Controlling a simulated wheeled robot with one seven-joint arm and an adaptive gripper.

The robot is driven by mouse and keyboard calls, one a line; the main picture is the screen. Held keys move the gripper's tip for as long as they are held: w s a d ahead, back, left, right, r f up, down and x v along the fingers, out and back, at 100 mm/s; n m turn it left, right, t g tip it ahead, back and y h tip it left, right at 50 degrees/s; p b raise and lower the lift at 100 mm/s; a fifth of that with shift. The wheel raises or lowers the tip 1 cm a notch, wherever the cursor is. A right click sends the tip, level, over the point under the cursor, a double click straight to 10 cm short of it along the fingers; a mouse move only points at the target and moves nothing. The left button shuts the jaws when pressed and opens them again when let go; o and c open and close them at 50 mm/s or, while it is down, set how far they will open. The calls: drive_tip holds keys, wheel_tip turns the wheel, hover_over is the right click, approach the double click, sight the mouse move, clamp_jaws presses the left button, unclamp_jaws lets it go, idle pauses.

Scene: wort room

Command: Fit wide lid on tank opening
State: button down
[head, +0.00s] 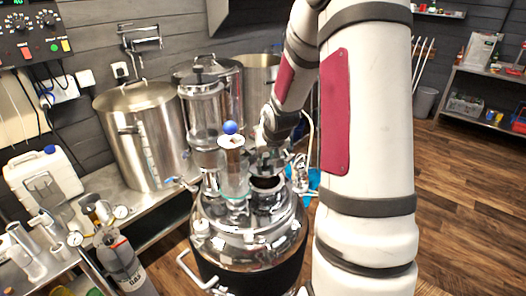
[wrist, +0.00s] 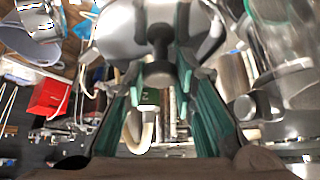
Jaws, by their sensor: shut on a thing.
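The tank (head: 248,245) is a shiny steel vessel with a dark lower body, at the bottom middle of the head view. Its round opening (head: 267,183) shows a dark inside on top. My gripper (head: 270,150) is just above and behind this opening, partly hidden by my arm. In the wrist view my gripper (wrist: 160,58) has its teal-padded fingers on both sides of a dark knob. The knob belongs to a wide silvery lid (wrist: 115,36) at the top of that view. The lid is hard to make out in the head view, and its gap to the rim cannot be told.
A glass column with a blue ball (head: 230,127) on it rises close left of the opening. A taller glass cylinder (head: 203,112) stands behind it. Big steel pots (head: 142,130) stand on the bench at the back left. Open wooden floor (head: 470,190) lies to the right.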

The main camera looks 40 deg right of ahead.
sight(266, 166)
wheel_tip(266, 166, down, 4)
drive_tip(key=shift+w+r+b, duration=0.15)
drive_tip(key=shift+r+b, duration=0.1)
drive_tip(key=shift+b, duration=0.65)
drive_tip(key=shift+f, duration=0.45)
drive_tip(key=shift+s, duration=0.25)
idle(0.5)
drive_tip(key=shift+f, duration=0.6)
idle(0.4)
drive_tip(key=c, duration=1.6)
unclamp_jaws()
drive_tip(key=shift+r, duration=0.1)
drive_tip(key=p+v, duration=0.6)
drive_tip(key=v, duration=0.5)
